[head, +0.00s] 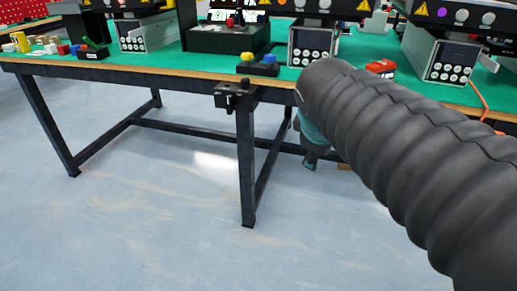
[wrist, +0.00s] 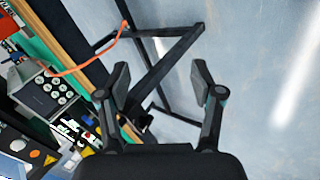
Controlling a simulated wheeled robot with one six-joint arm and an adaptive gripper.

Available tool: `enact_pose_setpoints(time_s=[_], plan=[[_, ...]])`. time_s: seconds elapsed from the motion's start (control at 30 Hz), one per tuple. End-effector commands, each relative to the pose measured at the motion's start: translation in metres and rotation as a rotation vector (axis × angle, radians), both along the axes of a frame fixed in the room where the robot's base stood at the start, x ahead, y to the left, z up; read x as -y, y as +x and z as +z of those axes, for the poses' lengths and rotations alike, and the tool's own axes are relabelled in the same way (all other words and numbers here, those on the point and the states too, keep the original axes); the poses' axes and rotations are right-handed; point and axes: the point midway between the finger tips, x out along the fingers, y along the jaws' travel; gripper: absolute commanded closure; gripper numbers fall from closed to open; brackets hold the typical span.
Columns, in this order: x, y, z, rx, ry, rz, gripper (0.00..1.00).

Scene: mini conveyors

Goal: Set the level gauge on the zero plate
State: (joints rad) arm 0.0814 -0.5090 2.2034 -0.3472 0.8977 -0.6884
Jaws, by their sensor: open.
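My gripper (wrist: 161,84) is open and empty in the wrist view, with its two fingers wide apart. Beyond the fingers are the dark table frame and the pale floor. In the head view my dark ribbed arm hides most of the gripper, and only a small teal and dark part of it shows below the table edge. I cannot pick out the level gauge or the zero plate for sure in either view.
A green-topped table (head: 165,70) on dark legs holds conveyor control boxes (head: 312,45), a red device (head: 380,67) and small blue and yellow parts (head: 258,68). A black clamp (head: 237,96) sits on its front edge. An orange cable (wrist: 85,65) hangs at the table edge. The floor (head: 130,230) in front is clear.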

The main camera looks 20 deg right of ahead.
Motion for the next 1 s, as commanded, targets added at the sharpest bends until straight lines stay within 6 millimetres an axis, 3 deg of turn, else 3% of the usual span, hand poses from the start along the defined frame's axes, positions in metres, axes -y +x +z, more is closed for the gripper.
enact_pose_setpoints(time_s=[0.1,0.33,0.5,1.0], plan=[[-0.036,-0.039,-0.035,0.053,0.265,-0.200,0.34],[-0.078,-0.085,-0.080,0.071,0.601,-0.498,0.34],[-0.086,-0.095,-0.090,0.067,0.673,-0.571,0.34],[-0.086,-0.094,-0.089,0.068,0.673,-0.572,0.34]])
